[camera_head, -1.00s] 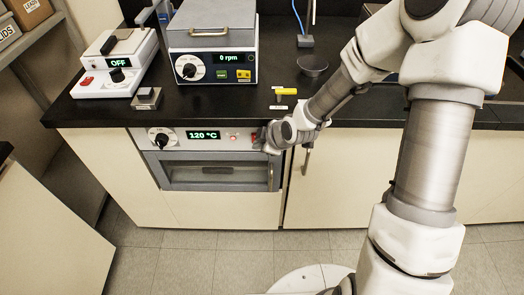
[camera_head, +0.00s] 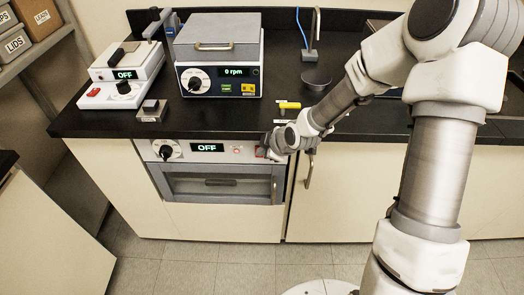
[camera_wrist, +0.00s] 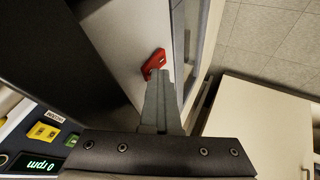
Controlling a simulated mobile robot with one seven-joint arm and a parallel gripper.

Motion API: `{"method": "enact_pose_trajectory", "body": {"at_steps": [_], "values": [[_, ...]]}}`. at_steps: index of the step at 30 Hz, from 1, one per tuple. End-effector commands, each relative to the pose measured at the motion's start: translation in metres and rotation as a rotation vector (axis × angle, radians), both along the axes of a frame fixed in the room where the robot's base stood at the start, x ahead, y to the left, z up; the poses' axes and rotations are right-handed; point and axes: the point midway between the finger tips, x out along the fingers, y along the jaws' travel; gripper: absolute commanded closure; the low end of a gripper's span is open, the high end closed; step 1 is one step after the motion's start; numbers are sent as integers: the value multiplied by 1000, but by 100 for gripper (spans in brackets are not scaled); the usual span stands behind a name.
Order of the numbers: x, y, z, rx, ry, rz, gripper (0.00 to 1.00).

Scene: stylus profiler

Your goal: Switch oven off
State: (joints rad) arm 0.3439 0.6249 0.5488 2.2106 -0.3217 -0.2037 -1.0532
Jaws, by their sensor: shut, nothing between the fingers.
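The oven (camera_head: 220,180) is built in under the black counter. Its display (camera_head: 207,148) reads OFF, with a black dial (camera_head: 166,151) to its left and a small red light (camera_head: 237,150) to its right. A red switch (camera_head: 260,152) sits at the panel's right end, partly hidden by my gripper. In the wrist view the red switch (camera_wrist: 154,64) shows right at the fingertips. My gripper (camera_wrist: 160,75) is shut with nothing in it, its tips at the switch; I cannot tell whether they still touch it. The oven door is closed.
A centrifuge-like box (camera_head: 218,75) reading 0 rpm and a white device (camera_head: 122,80) reading OFF stand on the counter. A yellow-handled item (camera_head: 289,105) and a dark bowl (camera_head: 317,77) are near my arm. A vertical door handle (camera_head: 309,169) is close right of my gripper.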

Motion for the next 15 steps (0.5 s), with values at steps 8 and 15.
{"method": "enact_pose_trajectory", "body": {"at_steps": [8,15], "values": [[1,0,16,0,-5,-1,100],[3,0,18,2,-8,-2,100]]}}
